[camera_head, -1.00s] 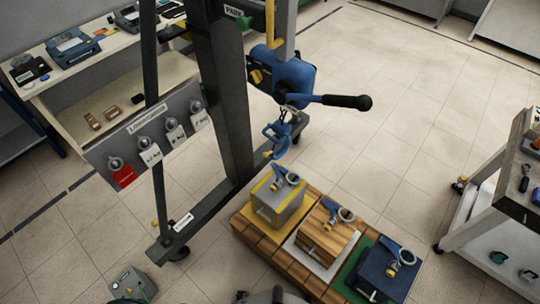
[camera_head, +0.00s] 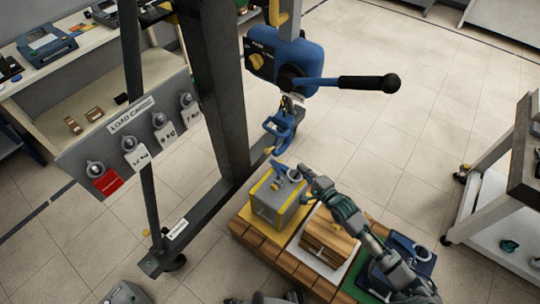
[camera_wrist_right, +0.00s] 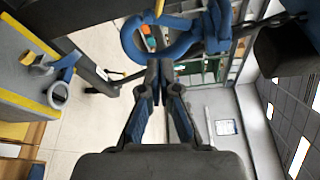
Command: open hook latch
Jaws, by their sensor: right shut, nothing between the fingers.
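The blue hook (camera_head: 279,130) hangs on a short chain below the blue lever hoist (camera_head: 285,62). In the right wrist view the hook's curved blue body (camera_wrist_right: 150,45) is close up at the top, with a yellowish part by it. Whether its latch is open I cannot tell. My right gripper (camera_head: 303,169) is just below and right of the hook in the head view, over the grey block's top. In the wrist view my right gripper (camera_wrist_right: 158,72) is shut, with empty fingertips just below the hook. Contact with the hook is unclear. My left gripper is not in view.
A grey and yellow block (camera_head: 278,205), a wooden block (camera_head: 328,235) and a dark blue block (camera_head: 415,262) stand on a wooden pallet (camera_head: 248,240). A dark steel post (camera_head: 215,90) stands left of the hook. A black-gripped lever (camera_head: 365,83) extends right from the hoist.

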